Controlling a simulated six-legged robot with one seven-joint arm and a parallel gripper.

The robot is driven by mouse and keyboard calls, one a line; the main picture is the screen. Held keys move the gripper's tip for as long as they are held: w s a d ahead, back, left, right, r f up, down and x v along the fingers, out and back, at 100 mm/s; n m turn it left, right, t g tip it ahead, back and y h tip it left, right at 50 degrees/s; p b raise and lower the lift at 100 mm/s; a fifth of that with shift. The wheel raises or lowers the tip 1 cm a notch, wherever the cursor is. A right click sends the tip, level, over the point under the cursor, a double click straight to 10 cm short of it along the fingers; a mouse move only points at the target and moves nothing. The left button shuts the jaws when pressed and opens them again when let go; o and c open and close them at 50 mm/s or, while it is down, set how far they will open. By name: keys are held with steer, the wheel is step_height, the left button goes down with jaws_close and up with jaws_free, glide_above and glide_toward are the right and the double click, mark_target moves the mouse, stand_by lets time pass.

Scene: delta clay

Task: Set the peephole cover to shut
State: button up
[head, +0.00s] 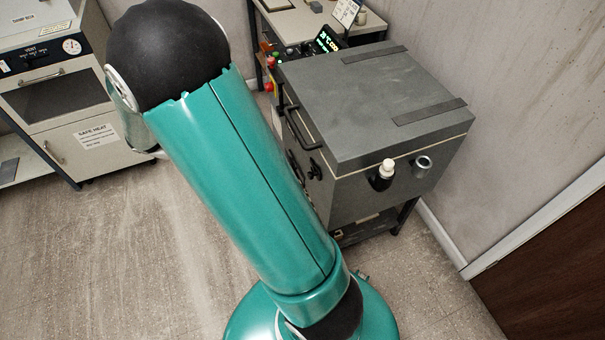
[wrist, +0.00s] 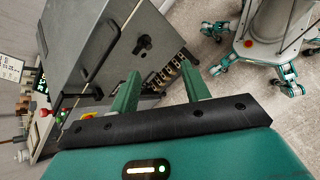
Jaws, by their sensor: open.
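A grey kiln (head: 375,95) stands right of centre in the head view. On its near side is a black peephole cover with a cream knob (head: 384,174). A round metal peephole tube (head: 423,166) sticks out to its right, and its end looks uncovered. The cover and tube seem side by side, apart. In the wrist view my gripper (wrist: 160,68) is open and empty, its two green fingers wide apart. The kiln (wrist: 125,30) lies beyond them at upper left; neither the cover nor the tube can be made out there. The head view does not show my gripper.
The kiln front has a black bar handle (head: 298,125) and a black latch (wrist: 142,45). A control panel with red buttons (wrist: 42,112) sits beside it. A damp box cabinet (head: 60,90) stands at left. Open floor (head: 130,245) lies left of my arm; a wall stands right.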

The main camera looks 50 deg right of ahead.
steer(key=d+f+n+g+h, duration=0.2)
steer(key=d+f+n+h, duration=0.15)
steer(key=f, duration=0.75)
steer(key=d+f+n+g+h, duration=0.1)
steer(key=d+f+n+h, duration=0.3)
steer(key=f, duration=0.8)
steer(key=x, duration=1.5)
steer(key=shift+r+m, duration=0.35)
steer(key=shift+r, duration=0.2)
steer(key=shift+h, duration=0.25)
steer(key=shift+c, duration=0.2)
jaws_close()
